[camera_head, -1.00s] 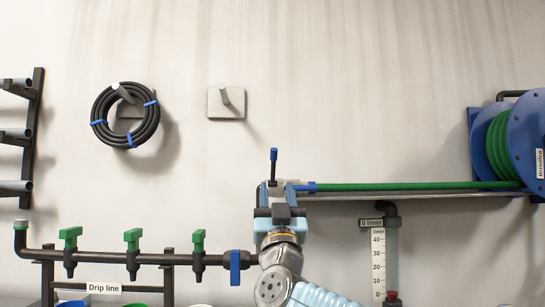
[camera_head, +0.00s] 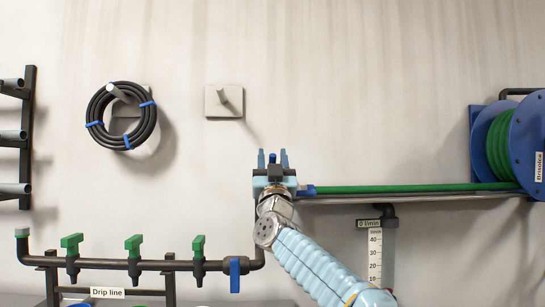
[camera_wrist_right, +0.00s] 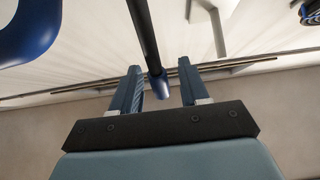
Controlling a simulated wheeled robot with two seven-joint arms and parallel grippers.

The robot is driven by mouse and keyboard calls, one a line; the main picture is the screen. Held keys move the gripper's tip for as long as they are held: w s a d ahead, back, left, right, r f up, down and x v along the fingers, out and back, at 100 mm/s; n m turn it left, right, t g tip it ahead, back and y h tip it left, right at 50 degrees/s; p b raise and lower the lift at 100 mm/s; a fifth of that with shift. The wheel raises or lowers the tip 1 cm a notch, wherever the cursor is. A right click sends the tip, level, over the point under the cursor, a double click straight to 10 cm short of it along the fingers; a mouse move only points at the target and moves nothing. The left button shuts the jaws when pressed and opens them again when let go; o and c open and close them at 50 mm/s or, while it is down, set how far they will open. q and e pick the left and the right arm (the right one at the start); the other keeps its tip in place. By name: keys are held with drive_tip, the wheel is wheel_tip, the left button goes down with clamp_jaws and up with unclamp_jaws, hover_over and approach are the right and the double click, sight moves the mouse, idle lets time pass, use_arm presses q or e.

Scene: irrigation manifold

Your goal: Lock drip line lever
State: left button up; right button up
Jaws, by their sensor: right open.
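The drip line is a dark pipe (camera_head: 110,263) with green-handled valves, such as the middle one (camera_head: 133,245), a blue handle (camera_head: 235,276) at its right end and a "Drip line" label (camera_head: 107,293). My right gripper (camera_head: 273,160) is open around that spot, fingers pointing up, one on each side of the tip. In the right wrist view a dark rod with a blue end (camera_wrist_right: 160,88) lies between the open fingers (camera_wrist_right: 160,85); contact cannot be told. My left gripper is not in view.
A green hose (camera_head: 400,188) runs along a rail to a blue reel (camera_head: 525,145) at right. A flow gauge (camera_head: 376,255) hangs below it. A black hose coil (camera_head: 122,116) and an empty wall hook (camera_head: 224,101) are higher up. The wall above the gripper is clear.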

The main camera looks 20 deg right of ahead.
clamp_jaws()
drive_tip(key=shift+f, duration=0.1)
